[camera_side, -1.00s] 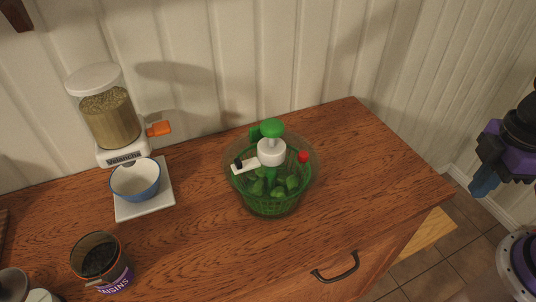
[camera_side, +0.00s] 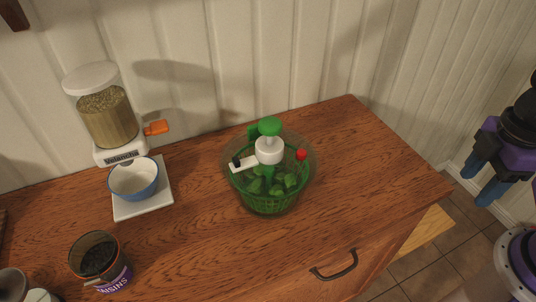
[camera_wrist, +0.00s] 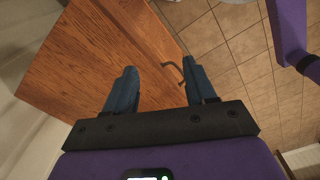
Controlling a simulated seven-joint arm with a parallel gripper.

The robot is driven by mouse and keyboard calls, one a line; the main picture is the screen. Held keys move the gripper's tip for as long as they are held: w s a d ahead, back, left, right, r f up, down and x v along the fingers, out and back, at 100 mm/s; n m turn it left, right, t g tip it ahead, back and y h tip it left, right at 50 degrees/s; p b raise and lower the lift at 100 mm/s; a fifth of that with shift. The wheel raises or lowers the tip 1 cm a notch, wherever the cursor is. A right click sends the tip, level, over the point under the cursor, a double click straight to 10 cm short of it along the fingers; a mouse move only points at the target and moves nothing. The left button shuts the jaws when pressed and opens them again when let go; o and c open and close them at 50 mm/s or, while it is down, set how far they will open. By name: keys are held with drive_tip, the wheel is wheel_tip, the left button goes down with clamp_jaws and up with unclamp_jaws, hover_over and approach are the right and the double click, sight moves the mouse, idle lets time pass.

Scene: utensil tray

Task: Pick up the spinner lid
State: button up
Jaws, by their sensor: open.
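The spinner lid (camera_side: 269,150) is clear, with a white hub, a green knob on top, a white lever and a red button. It sits on the salad spinner's green basket (camera_side: 268,202), which holds green leaves, on the wooden counter in the side view. My gripper (camera_side: 481,183) is open and empty at the right edge, off the counter and well away from the lid. Its two blue fingers stand apart in the wrist view (camera_wrist: 162,88). The lid is not in the wrist view.
A grain dispenser (camera_side: 108,122), a blue-white bowl (camera_side: 134,180) on a white base, and a can labelled raisins (camera_side: 100,262) stand on the left of the counter (camera_side: 370,180). A drawer handle (camera_side: 335,266) is at the front. The counter right of the spinner is clear.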

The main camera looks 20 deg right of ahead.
drive_tip(key=w+d+f+t+h, duration=0.2)
drive_tip(key=w+t+h, duration=0.1)
drive_tip(key=w+h, duration=0.2)
drive_tip(key=n+t+y, duration=0.8)
drive_tip(key=t+y, duration=0.2)
drive_tip(key=t, duration=0.4)
approach(263, 120)
drive_tip(key=x, duration=0.7)
drive_tip(key=f+x, duration=0.1)
drive_tip(key=x, duration=0.2)
drive_tip(key=shift+w+d, duration=0.25)
drive_tip(key=shift+w, duration=0.1)
clamp_jaws()
